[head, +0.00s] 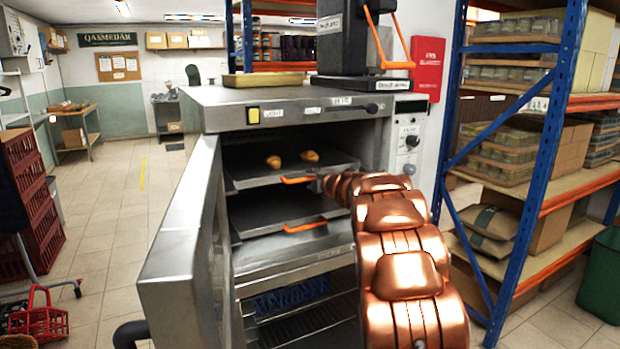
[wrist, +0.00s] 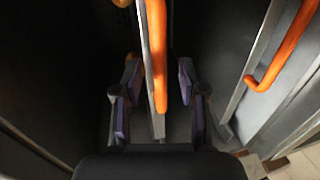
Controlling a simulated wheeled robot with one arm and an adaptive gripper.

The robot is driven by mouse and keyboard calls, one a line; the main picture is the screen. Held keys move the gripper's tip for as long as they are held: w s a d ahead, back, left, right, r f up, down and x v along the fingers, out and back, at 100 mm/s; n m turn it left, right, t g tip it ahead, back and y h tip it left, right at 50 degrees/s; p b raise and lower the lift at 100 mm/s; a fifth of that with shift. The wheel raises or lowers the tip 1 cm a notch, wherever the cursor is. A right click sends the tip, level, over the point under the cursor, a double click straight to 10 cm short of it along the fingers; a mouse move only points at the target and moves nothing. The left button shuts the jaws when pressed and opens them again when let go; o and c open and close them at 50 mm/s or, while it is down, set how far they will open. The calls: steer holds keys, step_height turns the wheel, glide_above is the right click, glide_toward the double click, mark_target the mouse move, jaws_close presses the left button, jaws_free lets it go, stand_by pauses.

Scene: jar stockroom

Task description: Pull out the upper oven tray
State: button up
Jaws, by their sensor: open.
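The oven (head: 262,113) stands with its door (head: 185,240) swung open to the left. The upper oven tray (head: 250,175) sits inside with two bread rolls (head: 308,157) on it. Its orange handle (head: 297,180) is at the front edge. The lower tray (head: 262,216) has its own orange handle (head: 305,227). My gripper (wrist: 158,80) is open, with one finger on each side of the upper handle (wrist: 157,50) in the wrist view. I cannot tell whether either finger touches it. In the head view my copper-coloured arm reaches to this handle and largely hides the gripper.
The lower handle (wrist: 285,50) shows at the right in the wrist view. A blue-and-orange shelf rack (head: 545,130) with jars stands right of the oven. Red crates (head: 35,200) and a red basket (head: 40,322) are at the left.

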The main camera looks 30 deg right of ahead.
steer(key=shift+x, duration=1.25)
jaws_close()
